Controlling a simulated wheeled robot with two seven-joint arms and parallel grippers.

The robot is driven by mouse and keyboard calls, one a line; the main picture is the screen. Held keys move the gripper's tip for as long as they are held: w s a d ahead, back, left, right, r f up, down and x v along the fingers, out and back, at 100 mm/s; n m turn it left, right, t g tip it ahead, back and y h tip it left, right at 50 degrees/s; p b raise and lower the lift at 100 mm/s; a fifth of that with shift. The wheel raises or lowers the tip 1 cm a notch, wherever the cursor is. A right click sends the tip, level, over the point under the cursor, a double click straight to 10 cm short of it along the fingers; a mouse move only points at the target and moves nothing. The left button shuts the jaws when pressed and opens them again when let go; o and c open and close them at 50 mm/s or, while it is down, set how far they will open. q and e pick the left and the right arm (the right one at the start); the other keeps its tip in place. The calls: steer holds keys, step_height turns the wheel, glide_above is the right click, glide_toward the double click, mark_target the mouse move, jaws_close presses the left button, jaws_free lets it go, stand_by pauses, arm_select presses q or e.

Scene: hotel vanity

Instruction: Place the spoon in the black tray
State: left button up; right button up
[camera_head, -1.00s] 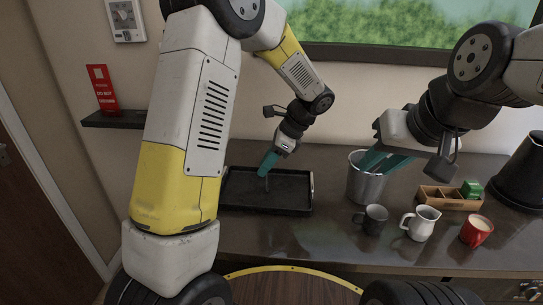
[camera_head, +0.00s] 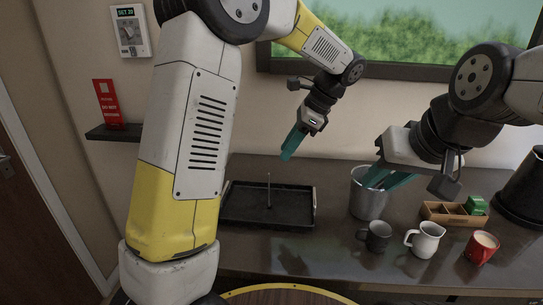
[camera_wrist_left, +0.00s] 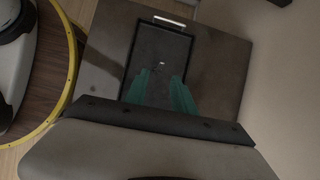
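The black tray (camera_head: 240,215) lies on the counter at the left. A thin spoon (camera_head: 268,190) stands nearly upright in it, its handle pointing up. In the left wrist view the spoon shows only as a small bright spot (camera_wrist_left: 161,63) over the tray (camera_wrist_left: 130,62). My left gripper (camera_head: 286,157) is above and behind the tray, clear of the spoon. Its teal fingers are apart and empty in the left wrist view (camera_wrist_left: 160,92). My right gripper (camera_head: 380,180) has its teal fingers apart at the mouth of a metal bucket, apparently empty.
The metal bucket (camera_head: 367,204) stands right of the tray. A dark mug (camera_head: 377,237), white pitcher (camera_head: 425,240) and red mug (camera_head: 482,247) stand in front. A wooden box (camera_head: 443,213) and a black bin (camera_head: 525,182) are at the right. The counter before the tray is clear.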

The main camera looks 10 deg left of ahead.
arm_select(q)
steer(key=s+a+r+n+t+h, duration=0.2)
steer(key=s+a+n+t+h, duration=0.1)
steer(key=s+n, duration=0.5)
steer(key=s+a+r+n+t+h, duration=0.3)
steer(key=s+a+n, duration=0.4)
steer(key=s, duration=0.5)
steer(key=shift+s+a+r+n+h, duration=0.15)
steer(key=shift+r+n+h, duration=0.05)
steer(key=shift+n+h, duration=0.75)
